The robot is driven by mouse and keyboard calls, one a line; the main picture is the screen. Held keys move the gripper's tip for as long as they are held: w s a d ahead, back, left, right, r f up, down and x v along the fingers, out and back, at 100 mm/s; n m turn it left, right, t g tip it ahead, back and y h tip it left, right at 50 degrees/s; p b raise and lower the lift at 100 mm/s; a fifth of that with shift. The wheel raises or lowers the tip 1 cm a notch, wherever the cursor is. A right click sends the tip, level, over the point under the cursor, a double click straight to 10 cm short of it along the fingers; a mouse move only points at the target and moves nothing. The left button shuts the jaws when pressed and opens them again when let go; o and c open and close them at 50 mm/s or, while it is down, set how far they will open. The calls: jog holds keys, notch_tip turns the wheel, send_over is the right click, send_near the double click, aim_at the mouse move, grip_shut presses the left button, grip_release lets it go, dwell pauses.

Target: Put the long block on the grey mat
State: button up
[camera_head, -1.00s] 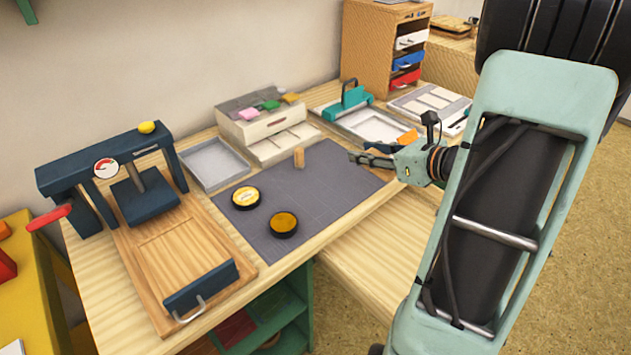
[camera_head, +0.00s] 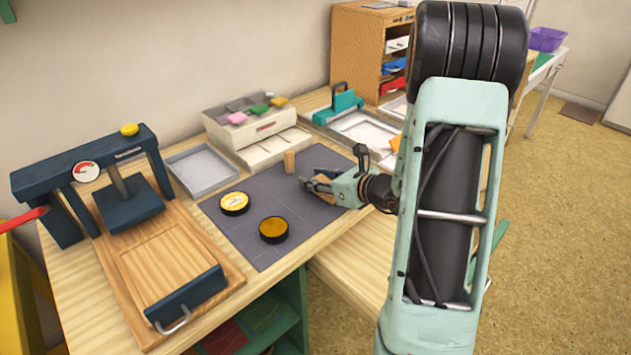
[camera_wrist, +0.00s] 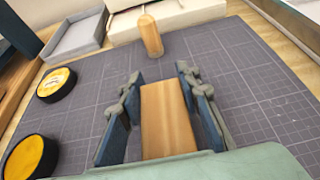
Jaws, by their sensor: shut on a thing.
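The long block (camera_wrist: 167,125) is a plain wooden piece lying lengthwise between my fingers in the wrist view. My gripper (camera_wrist: 158,85) is shut on it. In the head view my gripper (camera_head: 308,184) is over the right part of the grey mat (camera_head: 270,197), and only a little of the block shows there. I cannot tell whether the block touches the mat. The grey mat also fills much of the wrist view (camera_wrist: 255,85), with pale grid lines.
A short wooden peg (camera_head: 290,161) stands upright on the mat ahead of my gripper. Two round inkpads, one yellow (camera_head: 234,203) and one amber (camera_head: 273,230), lie on its left. A grey tray (camera_head: 200,170) and a stamp box (camera_head: 262,134) stand behind; a press (camera_head: 125,200) is left.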

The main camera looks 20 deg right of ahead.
jog(key=shift+f, duration=0.15)
jog(key=o, duration=1.2)
jog(key=shift+r, duration=0.3)
jog(key=p+v, duration=0.2)
jog(key=v, duration=1)
jog(key=shift+f, duration=0.15)
